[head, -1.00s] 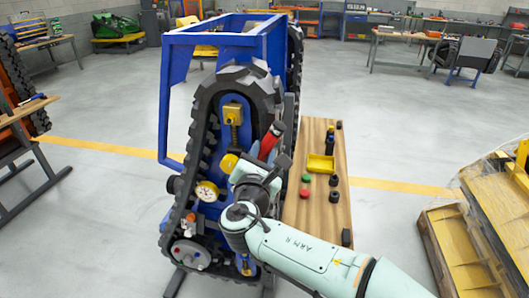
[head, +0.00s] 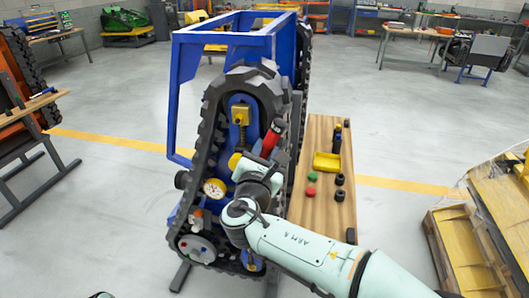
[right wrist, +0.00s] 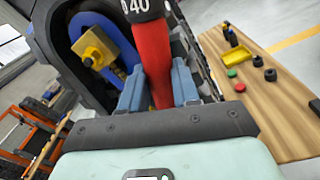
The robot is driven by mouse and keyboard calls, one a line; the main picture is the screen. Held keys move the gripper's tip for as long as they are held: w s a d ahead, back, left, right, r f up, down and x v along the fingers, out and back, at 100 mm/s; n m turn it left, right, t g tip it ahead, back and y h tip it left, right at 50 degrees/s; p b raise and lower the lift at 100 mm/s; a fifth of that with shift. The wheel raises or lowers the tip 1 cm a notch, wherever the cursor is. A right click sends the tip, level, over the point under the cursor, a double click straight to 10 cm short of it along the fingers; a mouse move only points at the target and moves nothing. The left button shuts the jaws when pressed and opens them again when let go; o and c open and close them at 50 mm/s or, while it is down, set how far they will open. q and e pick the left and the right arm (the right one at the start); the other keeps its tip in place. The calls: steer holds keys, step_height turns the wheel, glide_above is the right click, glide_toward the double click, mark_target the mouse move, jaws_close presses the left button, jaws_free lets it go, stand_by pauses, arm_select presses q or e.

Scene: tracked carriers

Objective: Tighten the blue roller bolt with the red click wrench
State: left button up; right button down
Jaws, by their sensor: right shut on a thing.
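The red click wrench (head: 270,141) has a red grip and a dark end marked "40". My right gripper (head: 258,168) is shut on it beside the tracked carrier's near track. In the right wrist view, the blue fingers of my right gripper (right wrist: 155,92) stand on either side of the red grip of the wrench (right wrist: 152,62). The wrench's working end is out of clear sight. I cannot make out the blue roller bolt; my arm and the wrench cover part of the track's inner side. My left gripper is not clearly in view.
The tracked carrier (head: 225,45) has a blue frame. A wooden bench (head: 322,215) to the right bears a yellow tray (head: 326,161) and several small caps. Pallets stand far right.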

arm_select(q)
steer(key=shift+s+f+b, duration=0.3)
steer(key=shift+f+b, duration=0.15)
steer(key=shift+f, duration=0.1)
steer(key=shift+s+f+b, duration=0.25)
steer(key=shift+f+b, duration=0.2)
steer(key=shift+f, duration=0.1)
arm_select(e)
steer(key=shift+s+d+f+m, duration=0.2)
steer(key=shift+d+f+m, duration=0.1)
steer(key=shift+d+m, duration=0.25)
arm_select(q)
steer(key=shift+f, duration=0.1)
steer(key=shift+s+f+b, duration=0.2)
steer(key=shift+f+b, duration=0.45)
steer(key=shift+s+f+b, duration=0.2)
steer(key=shift+f+b, duration=0.4)
arm_select(e)
steer(key=shift+s+d+f+m, duration=0.2)
steer(key=shift+d+f+m, duration=0.15)
steer(key=shift+d+m, duration=0.25)
arm_select(q)
steer(key=shift+f, duration=0.1)
steer(key=f+b, duration=0.2)
steer(key=shift+s+f+b, duration=0.2)
steer(key=shift+s+b, duration=0.1)
arm_select(e)
steer(key=shift+s+d+f+m, duration=0.15)
steer(key=shift+d+f+m, duration=0.3)
steer(key=shift+d, duration=0.15)
